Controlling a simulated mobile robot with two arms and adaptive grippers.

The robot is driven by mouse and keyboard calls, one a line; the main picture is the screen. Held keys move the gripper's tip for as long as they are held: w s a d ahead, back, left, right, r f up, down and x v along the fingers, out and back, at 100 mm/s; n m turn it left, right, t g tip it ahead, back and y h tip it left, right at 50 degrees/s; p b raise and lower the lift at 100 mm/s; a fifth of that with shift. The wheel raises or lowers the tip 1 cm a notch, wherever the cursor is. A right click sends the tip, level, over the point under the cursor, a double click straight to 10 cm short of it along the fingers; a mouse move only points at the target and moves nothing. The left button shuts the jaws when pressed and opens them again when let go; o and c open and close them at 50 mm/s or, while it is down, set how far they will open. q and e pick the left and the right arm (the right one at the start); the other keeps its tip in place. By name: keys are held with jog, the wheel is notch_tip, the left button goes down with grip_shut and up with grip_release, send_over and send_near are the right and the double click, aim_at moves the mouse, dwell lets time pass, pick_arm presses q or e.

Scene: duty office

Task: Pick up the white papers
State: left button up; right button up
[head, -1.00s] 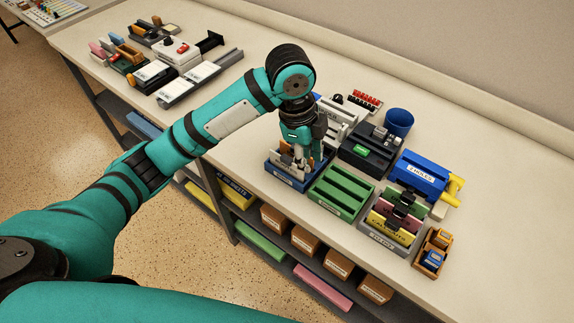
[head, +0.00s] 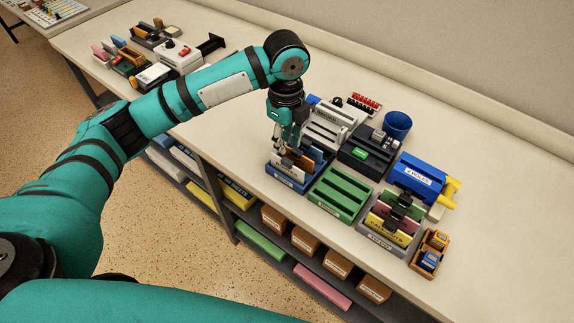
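My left gripper (head: 286,145) points down at the left end of a blue tray (head: 287,180) on the bench. The tray holds upright dividers or cards: an orange-brown one (head: 299,159), a blue one (head: 316,153) and a pale, whitish one (head: 286,163) at the front. The fingers are beside or over these cards. They are small and partly hidden, so I cannot tell whether they touch or grip one. White items (head: 185,157), perhaps papers, also lie on the lower shelf under the bench. My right gripper is not in view.
A green slotted tray (head: 341,194) stands right of the blue tray. Beyond it are a grey tray of colored folders (head: 391,224), a blue box (head: 418,175) and a blue cup (head: 397,124). A black device (head: 368,148) stands behind. The bench front edge is near the trays.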

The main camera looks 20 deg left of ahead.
aim_at(287, 161)
pick_arm(q)
jog(key=shift+f, duration=0.7)
notch_tip(287, 161, down, 4)
jog(key=shift+d+f+p, duration=0.1)
jog(key=shift+p, duration=1.05)
jog(key=shift+f, duration=0.6)
grip_shut()
